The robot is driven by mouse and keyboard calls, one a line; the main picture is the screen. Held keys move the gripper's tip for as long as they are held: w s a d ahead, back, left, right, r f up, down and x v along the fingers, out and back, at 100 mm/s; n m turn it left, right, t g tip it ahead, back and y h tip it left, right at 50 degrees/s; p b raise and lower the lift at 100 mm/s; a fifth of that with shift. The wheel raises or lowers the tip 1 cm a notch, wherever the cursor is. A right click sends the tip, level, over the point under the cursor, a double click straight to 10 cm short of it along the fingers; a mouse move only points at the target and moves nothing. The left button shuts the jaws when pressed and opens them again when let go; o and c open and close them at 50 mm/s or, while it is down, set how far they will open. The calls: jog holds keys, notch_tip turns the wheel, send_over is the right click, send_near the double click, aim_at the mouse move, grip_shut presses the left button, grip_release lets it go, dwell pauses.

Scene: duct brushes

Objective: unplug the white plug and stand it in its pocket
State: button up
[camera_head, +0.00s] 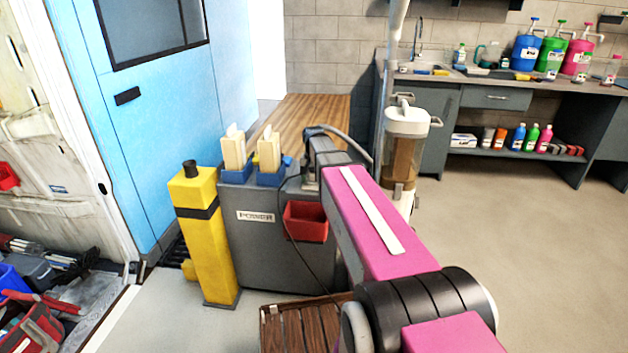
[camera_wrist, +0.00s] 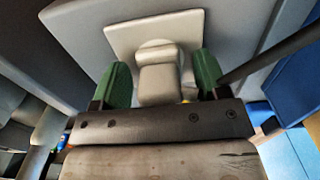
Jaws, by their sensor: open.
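The white plug (camera_wrist: 158,84) shows in the wrist view as a pale block against a square off-white plate (camera_wrist: 190,24) on a grey surface. My gripper (camera_wrist: 160,76) is open, with one green fingertip on each side of the plug. I cannot tell whether either finger touches it. In the head view my arm hides the plug and the fingertips. A red open-topped pocket (camera_head: 305,222) is on the front of the grey cabinet marked POWER (camera_head: 258,245). I cannot tell whether this is the plug's pocket.
Two cream upright pieces (camera_head: 234,150) (camera_head: 269,150) stand in blue holders on the cabinet top. A dark cable (camera_head: 292,247) hangs down the cabinet front. A yellow post (camera_head: 203,240) stands at left, a clear canister (camera_head: 404,150) behind my arm. Floor at right is clear.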

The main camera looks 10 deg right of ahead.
dwell(0.3)
jog(key=c, duration=1.2)
jog(key=shift+r, duration=0.25)
jog(key=shift+r, duration=2.8)
jog(key=shift+r, duration=1.45)
